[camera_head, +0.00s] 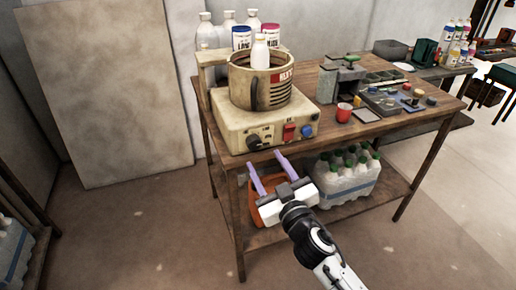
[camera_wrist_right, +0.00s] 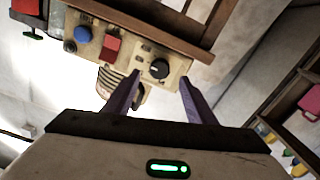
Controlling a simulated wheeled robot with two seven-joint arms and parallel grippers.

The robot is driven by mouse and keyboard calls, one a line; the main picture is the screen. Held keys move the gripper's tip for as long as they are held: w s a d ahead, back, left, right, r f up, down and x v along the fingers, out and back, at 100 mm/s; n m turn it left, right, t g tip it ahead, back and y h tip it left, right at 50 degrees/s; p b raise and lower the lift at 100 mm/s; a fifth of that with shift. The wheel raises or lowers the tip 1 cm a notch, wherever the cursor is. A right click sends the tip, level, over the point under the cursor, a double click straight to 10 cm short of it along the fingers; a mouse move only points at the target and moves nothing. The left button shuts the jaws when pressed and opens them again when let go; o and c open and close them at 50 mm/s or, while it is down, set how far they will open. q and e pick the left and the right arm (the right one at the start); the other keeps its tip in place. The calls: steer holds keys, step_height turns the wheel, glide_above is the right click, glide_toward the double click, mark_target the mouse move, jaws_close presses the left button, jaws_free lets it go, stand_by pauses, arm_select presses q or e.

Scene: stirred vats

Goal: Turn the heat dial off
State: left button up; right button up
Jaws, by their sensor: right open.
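A cream heater base (camera_head: 236,121) stands at the front left of the wooden table with a brown vat (camera_head: 262,87) on it. Its front panel has a black dial (camera_head: 254,142), a red switch (camera_head: 289,132) and a blue knob (camera_head: 307,131). The panel markings are too small to read. My right gripper (camera_head: 265,160) is open and empty, its purple fingers pointing up at the panel, just below the black dial. In the right wrist view the black dial (camera_wrist_right: 159,68) appears between the open fingertips (camera_wrist_right: 160,78), apart from them. My left gripper is out of view.
Bottles (camera_head: 229,20) stand behind the vat. On the lower shelf are an orange container (camera_head: 268,187) and a bottle pack (camera_head: 345,180). The floor (camera_head: 165,225) at left is clear.

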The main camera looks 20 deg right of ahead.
mark_target(256, 147)
steer(key=w, duration=0.6)
steer(key=shift+w+a, duration=0.1)
steer(key=shift+w, duration=0.3)
steer(key=c, duration=1)
